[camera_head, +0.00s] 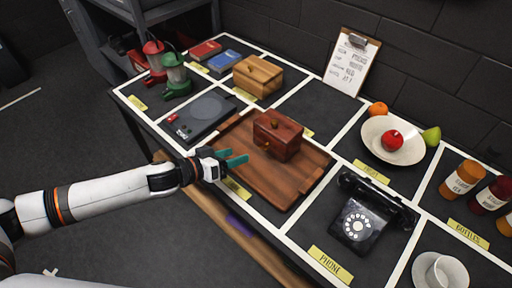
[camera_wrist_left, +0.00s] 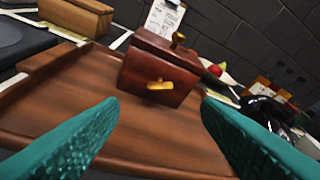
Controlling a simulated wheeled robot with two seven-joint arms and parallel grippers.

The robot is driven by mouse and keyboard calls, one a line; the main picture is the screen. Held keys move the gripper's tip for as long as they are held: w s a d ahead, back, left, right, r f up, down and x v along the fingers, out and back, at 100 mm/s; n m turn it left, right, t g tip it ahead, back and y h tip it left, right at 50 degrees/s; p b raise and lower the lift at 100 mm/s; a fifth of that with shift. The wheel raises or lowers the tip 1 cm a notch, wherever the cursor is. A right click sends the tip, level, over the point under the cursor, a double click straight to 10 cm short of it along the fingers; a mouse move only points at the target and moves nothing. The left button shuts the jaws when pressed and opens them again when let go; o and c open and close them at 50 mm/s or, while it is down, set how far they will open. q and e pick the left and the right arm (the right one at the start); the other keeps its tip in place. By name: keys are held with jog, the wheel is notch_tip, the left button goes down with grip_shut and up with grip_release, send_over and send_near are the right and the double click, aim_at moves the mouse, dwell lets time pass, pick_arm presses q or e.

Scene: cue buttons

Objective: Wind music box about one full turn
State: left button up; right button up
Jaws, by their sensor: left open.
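The music box (camera_head: 278,136) is a dark reddish-brown wooden box on a brown wooden tray (camera_head: 262,180). A small brass knob sits on its top. In the left wrist view the box (camera_wrist_left: 150,75) faces me, with a brass winding key (camera_wrist_left: 160,86) on its front. My left gripper (camera_head: 237,160) has teal fingers and is open and empty, in front of the box and short of it. In the left wrist view the key lies between the two spread fingers, farther off, untouched. My right gripper is not in view.
A black rotary telephone (camera_head: 368,215) stands right of the tray. A flat grey device (camera_head: 198,117) lies to its left, and a light wooden box (camera_head: 258,77) is behind. A fruit bowl (camera_head: 372,145) stands at back right. White strips divide the table.

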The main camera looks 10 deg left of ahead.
aim_at(264, 147)
pick_arm(q)
jog(key=x, duration=0.9)
jog(key=c, duration=1)
jog(key=shift+s+d+r+m+y+p, duration=0.1)
jog(key=shift+r+m+y+p, duration=0.15)
jog(key=shift+m+p, duration=0.5)
jog(key=shift+f+m+y+p, duration=0.1)
jog(key=shift+m+y+p, duration=0.15)
jog(key=shift+p, duration=0.45)
jog(key=shift+s+d+m+t+y+p, duration=0.15)
jog(key=shift+m+t+y+p, duration=0.2)
jog(key=shift+m+t+y, duration=0.25)
jog(key=shift+d+m+t+y, duration=0.1)
jog(key=shift+m+t+y, duration=0.2)
jog(key=shift+m, duration=0.4)
